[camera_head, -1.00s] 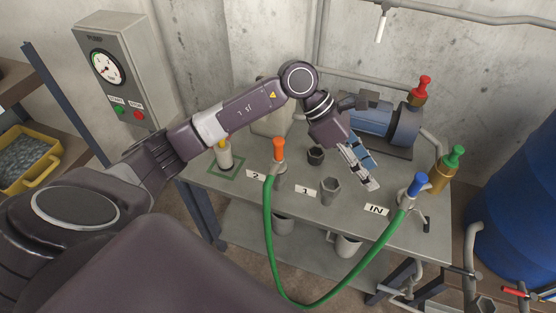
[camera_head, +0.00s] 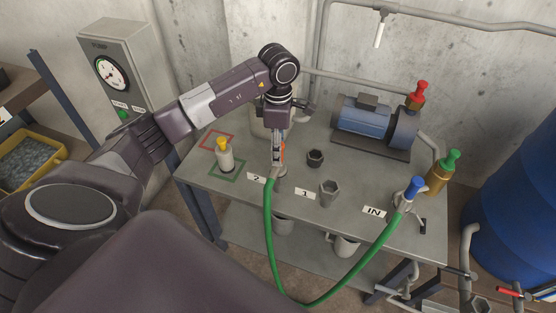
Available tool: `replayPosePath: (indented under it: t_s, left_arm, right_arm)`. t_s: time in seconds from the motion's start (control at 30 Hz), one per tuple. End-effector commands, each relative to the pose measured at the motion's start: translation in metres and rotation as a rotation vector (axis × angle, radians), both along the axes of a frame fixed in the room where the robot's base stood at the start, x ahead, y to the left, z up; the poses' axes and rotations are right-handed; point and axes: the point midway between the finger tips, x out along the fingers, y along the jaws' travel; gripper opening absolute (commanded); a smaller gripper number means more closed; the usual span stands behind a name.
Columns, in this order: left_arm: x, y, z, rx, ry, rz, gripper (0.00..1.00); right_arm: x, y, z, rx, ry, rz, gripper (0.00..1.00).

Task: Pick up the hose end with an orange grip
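The hose end with the orange grip (camera_head: 283,153) stands upright at the socket by the label "2". Most of the orange is hidden behind my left gripper (camera_head: 278,150), which points down right at it; only a sliver shows on the right side. I cannot tell whether the fingers are closed on it. The green hose (camera_head: 268,230) hangs from this end in a loop below the table edge and rises to the hose end with the blue grip (camera_head: 414,187) by the label "IN". My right gripper is not in view.
An empty grey socket (camera_head: 329,192) stands by label "1", with a dark round fitting (camera_head: 315,158) behind it. A yellow-topped bottle (camera_head: 224,155) stands to the left. The blue pump (camera_head: 365,120), red valve (camera_head: 418,95) and green valve (camera_head: 449,165) stand to the right.

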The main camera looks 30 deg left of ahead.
Motion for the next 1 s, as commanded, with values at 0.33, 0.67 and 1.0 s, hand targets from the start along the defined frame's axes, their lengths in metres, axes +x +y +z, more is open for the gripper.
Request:
replayPosePath:
  t_s: [0.33, 0.67, 1.0]
  left_arm:
    - [0.001, -0.001, -0.02, -0.003, -0.001, -0.001, 0.44]
    - [0.001, -0.001, -0.019, -0.002, -0.001, -0.001, 0.15]
    - [0.001, -0.001, -0.019, -0.002, -0.002, -0.001, 0.0]
  right_arm:
    - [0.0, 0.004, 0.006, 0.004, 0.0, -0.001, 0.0]
    - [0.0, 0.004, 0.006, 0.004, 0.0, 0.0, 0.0]
    - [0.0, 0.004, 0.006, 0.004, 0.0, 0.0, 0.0]
